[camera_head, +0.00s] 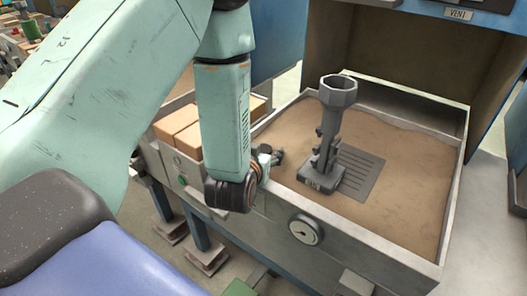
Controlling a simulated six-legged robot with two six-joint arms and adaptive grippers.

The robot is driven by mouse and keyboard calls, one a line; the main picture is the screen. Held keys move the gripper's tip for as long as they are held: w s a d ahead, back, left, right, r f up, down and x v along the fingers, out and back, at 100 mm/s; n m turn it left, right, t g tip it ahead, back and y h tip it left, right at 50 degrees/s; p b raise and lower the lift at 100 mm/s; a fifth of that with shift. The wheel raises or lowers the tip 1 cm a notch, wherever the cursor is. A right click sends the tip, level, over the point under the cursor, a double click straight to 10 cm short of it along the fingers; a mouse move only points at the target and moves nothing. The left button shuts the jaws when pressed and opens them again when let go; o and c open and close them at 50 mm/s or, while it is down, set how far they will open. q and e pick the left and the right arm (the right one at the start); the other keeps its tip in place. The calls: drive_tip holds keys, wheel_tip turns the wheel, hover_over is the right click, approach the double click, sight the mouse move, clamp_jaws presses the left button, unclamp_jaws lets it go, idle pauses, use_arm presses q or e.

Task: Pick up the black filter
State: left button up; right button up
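I cannot make out a thing that is clearly a black filter. A dark grey slotted plate (367,178) lies flat in the sand box. A tall grey piece with a faceted cup on top (338,92) stands upright at the left end of that plate and hides part of it. My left gripper (277,157) is beyond my wrist, over the box's near left edge and left of the tall piece, apart from it. My wrist partly hides the gripper, and its fingers are too small to judge. My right gripper is out of view.
The sand-filled metal box (400,258) has raised walls and a round gauge (305,230) on its front. Tan blocks (178,122) sit in a bay to the left. A brown-lined chamber labelled VENT (458,14) stands behind. Sand right of the plate is clear.

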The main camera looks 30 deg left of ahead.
use_arm(q)
drive_tip(key=c, duration=0.8)
